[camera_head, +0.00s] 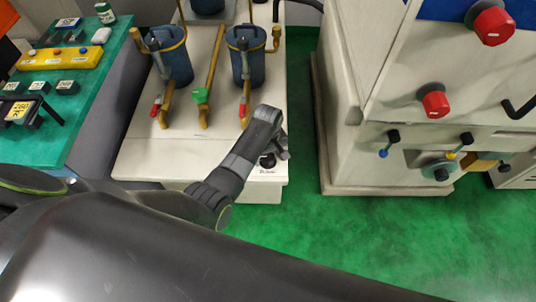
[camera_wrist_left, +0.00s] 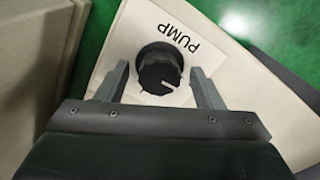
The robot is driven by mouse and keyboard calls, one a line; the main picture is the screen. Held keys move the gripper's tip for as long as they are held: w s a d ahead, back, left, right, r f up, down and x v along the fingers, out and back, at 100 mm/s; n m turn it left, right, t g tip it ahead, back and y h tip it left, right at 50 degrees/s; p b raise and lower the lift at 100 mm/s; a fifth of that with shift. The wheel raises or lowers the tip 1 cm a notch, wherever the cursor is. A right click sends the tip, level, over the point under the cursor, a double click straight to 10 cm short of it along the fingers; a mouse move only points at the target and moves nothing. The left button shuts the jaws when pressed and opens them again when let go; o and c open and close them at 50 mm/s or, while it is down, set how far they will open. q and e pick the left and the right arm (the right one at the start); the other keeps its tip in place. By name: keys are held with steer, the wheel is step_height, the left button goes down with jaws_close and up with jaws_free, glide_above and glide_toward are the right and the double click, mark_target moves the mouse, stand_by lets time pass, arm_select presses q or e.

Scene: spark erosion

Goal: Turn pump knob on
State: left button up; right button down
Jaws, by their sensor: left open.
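In the head view the knob (camera_head: 267,161) is a small dark spot near the front right corner of the cream bench. My left gripper (camera_wrist_left: 160,88) is open, with one finger on each side of the knob and visible gaps between. In the head view my left gripper (camera_head: 282,152) is over that corner, partly hidden by its own wrist. My right gripper is not in view.
The cream bench (camera_head: 150,155) carries blue canisters (camera_head: 175,58), brass pipes and red and green valve handles behind my arm. A cream machine (camera_head: 345,100) with red knobs stands to the right. Green floor (camera_head: 310,230) is free between and in front. A green-topped table (camera_head: 100,70) stands left.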

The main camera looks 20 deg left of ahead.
arm_select(q)
steer(key=shift+c, duration=0.2)
steer(key=c, duration=0.9)
